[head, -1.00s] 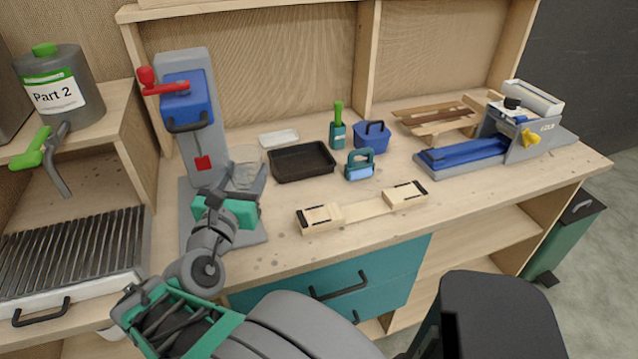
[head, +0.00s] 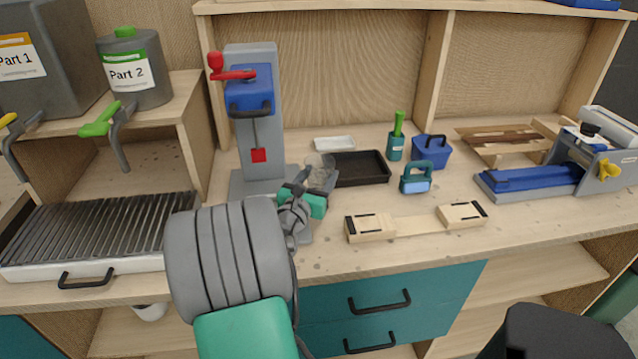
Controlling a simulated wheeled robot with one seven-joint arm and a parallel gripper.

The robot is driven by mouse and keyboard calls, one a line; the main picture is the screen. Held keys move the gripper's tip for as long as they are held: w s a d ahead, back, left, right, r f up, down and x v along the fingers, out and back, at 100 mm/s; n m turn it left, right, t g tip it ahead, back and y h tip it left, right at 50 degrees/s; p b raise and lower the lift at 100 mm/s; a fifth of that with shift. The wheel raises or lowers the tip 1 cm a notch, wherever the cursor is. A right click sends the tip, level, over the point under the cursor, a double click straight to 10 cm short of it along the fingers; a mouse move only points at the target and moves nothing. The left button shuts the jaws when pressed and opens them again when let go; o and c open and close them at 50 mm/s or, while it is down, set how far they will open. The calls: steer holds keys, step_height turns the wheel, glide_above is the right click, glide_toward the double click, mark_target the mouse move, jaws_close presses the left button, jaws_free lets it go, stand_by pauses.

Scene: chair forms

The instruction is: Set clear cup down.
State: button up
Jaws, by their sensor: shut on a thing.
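The clear cup (head: 320,168) is see-through and faint in the head view, at the far side of my gripper (head: 312,183), beside the black tray. My gripper is shut on the cup in front of the grey base of the blue press. My arm covers part of that base. The cup's lower part is hidden, so I cannot tell whether it touches the surface below.
The press (head: 252,100) with a red handle stands just left. A black tray (head: 372,182) lies right of the cup, a white dish (head: 334,143) behind. A wooden form (head: 415,228) lies at front right. Clear bench lies in front.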

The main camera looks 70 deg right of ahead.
steer(key=shift+f, duration=0.5)
steer(key=shift+f, duration=0.1)
